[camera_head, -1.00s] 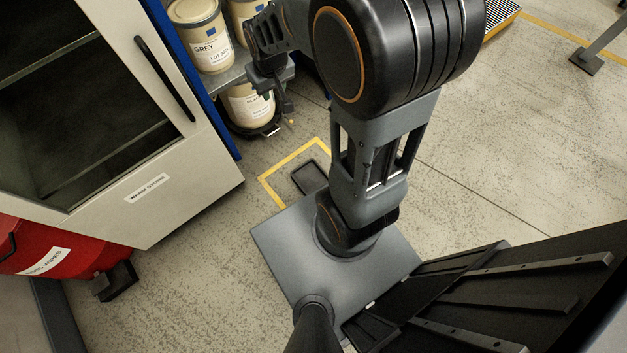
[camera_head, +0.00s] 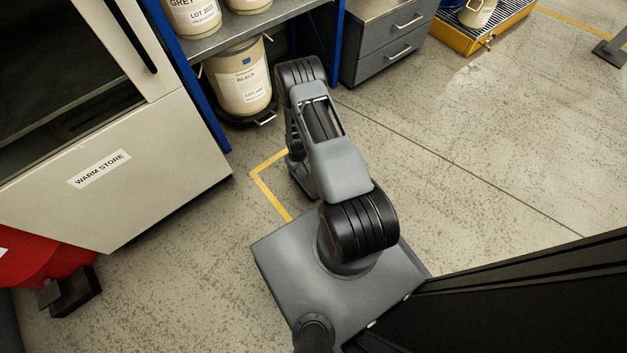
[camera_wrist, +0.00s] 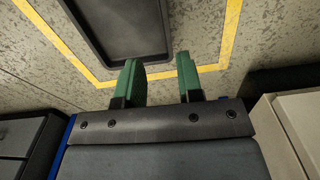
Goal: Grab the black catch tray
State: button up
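The black catch tray (camera_wrist: 122,25) lies on the floor inside a yellow marked outline, at the top of the wrist view, cut off by the frame. It is a shallow rectangle with a raised rim. My gripper (camera_wrist: 160,64) has two green fingers, spread apart with nothing between them. In the picture, the left fingertip is close to the tray's near edge and the right fingertip lies just right of its corner. I cannot tell the height between the fingers and the tray. In the head view my arm hides the tray.
The yellow floor outline (camera_head: 268,190) shows beside my arm. A shelf (camera_head: 262,32) holds paint tins, with a tin marked black (camera_head: 243,80) beneath it. A warm store cabinet (camera_head: 130,185) stands left, a grey drawer unit (camera_head: 385,50) behind.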

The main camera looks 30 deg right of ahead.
jog(key=b, duration=0.3)
send_over(300, 182)
jog(key=f, duration=0.7)
jog(key=shift+d+f, duration=0.25)
jog(key=shift+f, duration=0.05)
jog(key=shift+a+f+b, duration=0.15)
jog(key=shift+f+b, duration=1.25)
jog(key=shift+f, duration=1.2)
jog(key=shift+w, duration=0.1)
grip_shut()
jog(key=shift+r, duration=0.1)
